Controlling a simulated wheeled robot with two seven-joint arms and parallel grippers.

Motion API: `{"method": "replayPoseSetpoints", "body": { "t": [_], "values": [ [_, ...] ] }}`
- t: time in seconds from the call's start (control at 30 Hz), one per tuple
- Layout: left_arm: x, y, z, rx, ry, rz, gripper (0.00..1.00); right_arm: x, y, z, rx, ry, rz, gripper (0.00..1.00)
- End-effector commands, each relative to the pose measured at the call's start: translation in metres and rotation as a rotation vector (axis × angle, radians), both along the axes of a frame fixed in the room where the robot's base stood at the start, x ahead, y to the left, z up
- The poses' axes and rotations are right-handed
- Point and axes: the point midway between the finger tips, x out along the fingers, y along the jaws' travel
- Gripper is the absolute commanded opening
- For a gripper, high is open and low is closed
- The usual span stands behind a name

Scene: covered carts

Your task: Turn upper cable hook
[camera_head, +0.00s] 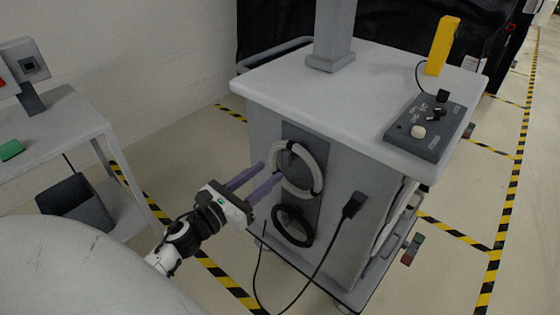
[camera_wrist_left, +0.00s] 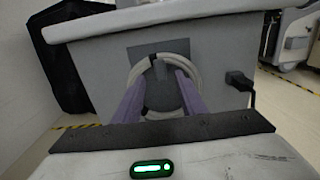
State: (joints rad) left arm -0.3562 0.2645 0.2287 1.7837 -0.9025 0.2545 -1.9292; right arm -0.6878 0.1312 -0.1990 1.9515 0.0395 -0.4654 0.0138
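The upper cable hook (camera_head: 287,158) is a dark piece on a dark plate on the cart's side, with a pale coiled cable (camera_head: 319,178) hanging around it. My left gripper (camera_head: 271,170) has two long purple fingers, apart and pointing at the hook and the coil. In the left wrist view, the open fingers (camera_wrist_left: 160,76) stand either side of the dark hook (camera_wrist_left: 158,92), and the pale coil (camera_wrist_left: 197,70) shows around them. I cannot tell whether the fingers touch the hook or cable. My right gripper is not in view.
A black coil (camera_head: 280,222) hangs below the pale one. A black plug (camera_head: 354,204) with a hanging cord is on the cart (camera_head: 265,85) to the right. A control box (camera_head: 430,128) and a yellow device (camera_head: 442,46) stand on its top. A grey table (camera_head: 65,125) is at left.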

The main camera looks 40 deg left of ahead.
Motion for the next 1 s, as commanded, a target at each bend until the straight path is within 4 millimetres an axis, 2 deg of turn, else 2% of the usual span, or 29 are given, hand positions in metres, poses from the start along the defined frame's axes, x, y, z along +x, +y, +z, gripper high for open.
{"method": "replayPoseSetpoints", "body": {
  "t": [0.1, 0.3, 0.47, 0.73, 0.93, 1.0],
  "values": [
    [0.025, -0.002, 0.002, -0.002, -0.002, 0.0, 0.38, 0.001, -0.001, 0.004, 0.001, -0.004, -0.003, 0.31],
    [0.052, -0.004, 0.001, -0.003, 0.0, 0.002, 0.38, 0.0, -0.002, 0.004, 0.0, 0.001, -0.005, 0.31],
    [0.062, -0.005, 0.0, -0.003, 0.001, 0.001, 0.38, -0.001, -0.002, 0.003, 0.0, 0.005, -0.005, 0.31],
    [0.063, -0.005, 0.0, -0.004, 0.001, 0.001, 0.38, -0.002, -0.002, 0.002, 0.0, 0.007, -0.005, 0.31],
    [0.063, -0.005, 0.0, -0.004, 0.001, 0.001, 0.04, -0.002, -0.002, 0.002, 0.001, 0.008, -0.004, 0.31],
    [0.063, -0.005, 0.0, -0.004, 0.001, 0.001, 0.0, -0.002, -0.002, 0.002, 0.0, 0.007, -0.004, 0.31]
  ]
}}
